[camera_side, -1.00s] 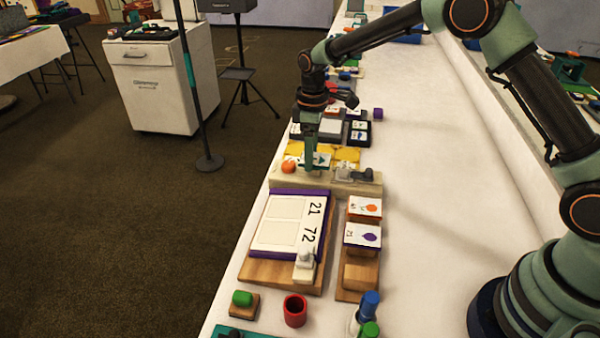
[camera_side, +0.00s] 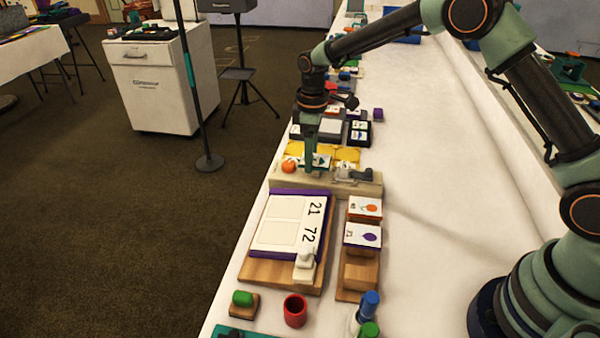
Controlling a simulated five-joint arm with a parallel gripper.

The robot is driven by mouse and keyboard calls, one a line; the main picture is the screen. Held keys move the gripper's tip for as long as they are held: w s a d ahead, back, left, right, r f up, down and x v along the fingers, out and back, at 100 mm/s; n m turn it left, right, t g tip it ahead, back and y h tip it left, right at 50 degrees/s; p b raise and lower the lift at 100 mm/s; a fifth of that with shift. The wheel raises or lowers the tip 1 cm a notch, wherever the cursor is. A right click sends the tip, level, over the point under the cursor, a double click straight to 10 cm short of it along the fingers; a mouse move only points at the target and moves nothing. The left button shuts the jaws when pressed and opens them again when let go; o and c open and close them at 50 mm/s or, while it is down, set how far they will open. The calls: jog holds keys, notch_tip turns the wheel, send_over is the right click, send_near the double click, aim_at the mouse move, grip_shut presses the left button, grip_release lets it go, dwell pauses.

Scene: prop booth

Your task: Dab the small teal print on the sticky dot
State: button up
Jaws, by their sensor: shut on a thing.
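My gripper (camera_side: 311,165) points down over the pale wooden block (camera_side: 318,184) near the middle of the view. It is shut on the small teal print (camera_side: 323,160), a white card with teal marks. The fingers cover part of the card, and I cannot tell whether it touches the block. A round orange piece (camera_side: 288,166) is just left of the gripper, and a grey metal fitting (camera_side: 353,175) sits at the block's right end. I cannot make out the sticky dot for certain.
A purple-edged board (camera_side: 270,232) marked 21 and 72 lies in front, beside a wooden rack (camera_side: 357,274) with cards. Yellow pieces (camera_side: 347,154) and dark trays (camera_side: 357,134) stand behind. A red cup (camera_side: 295,310) is near the front.

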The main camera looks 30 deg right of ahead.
jog(key=shift+f, duration=0.5)
dwell(1.2)
jog(key=shift+r, duration=3.1)
jog(key=shift+s+d+r, duration=0.1)
jog(key=shift+s+r, duration=0.1)
jog(key=s+d+r+m, duration=0.3)
jog(key=s+m, duration=0.1)
jog(key=s, duration=0.4)
jog(key=s+d+r+m, duration=0.3)
jog(key=s+d+m, duration=0.1)
jog(key=s, duration=0.5)
jog(key=shift+s+m, duration=0.25)
jog(key=shift+m, duration=0.25)
